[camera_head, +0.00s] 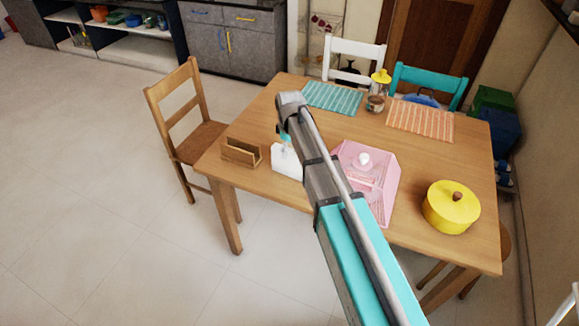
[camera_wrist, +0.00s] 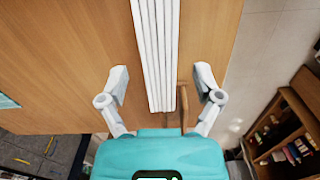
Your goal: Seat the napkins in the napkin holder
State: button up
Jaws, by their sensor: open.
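The napkins (camera_head: 286,162) are a white upright stack on the table, just right of the wooden napkin holder (camera_head: 240,153). The holder is a small brown stand with upright sides and an open slot, near the table's left front edge. In the wrist view the napkins (camera_wrist: 154,50) show as several white parallel strips seen from above. My gripper (camera_wrist: 160,78) is open, with one grey finger on each side of the stack's near end. Gaps show between the fingers and the napkins. In the head view my arm hides most of the gripper.
A teal placemat (camera_head: 332,97), an orange placemat (camera_head: 420,119) and a yellow-lidded jar (camera_head: 377,95) lie behind. A wooden chair (camera_head: 190,130) stands at the left.

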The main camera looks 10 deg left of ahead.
jog(key=shift+f+b, duration=0.9)
jog(key=shift+f, duration=0.35)
grip_shut()
jog(key=shift+r, duration=0.2)
notch_tip(320, 180, up, 3)
jog(key=p, duration=0.3)
jog(key=s+d+r+p, duration=0.4)
jog(key=s+r+p, duration=0.5)
jog(key=s, duration=0.4)
jog(key=shift+s+d+r+p, duration=0.2)
jog(key=shift+r+p, duration=0.15)
jog(key=shift+p, duration=0.2)
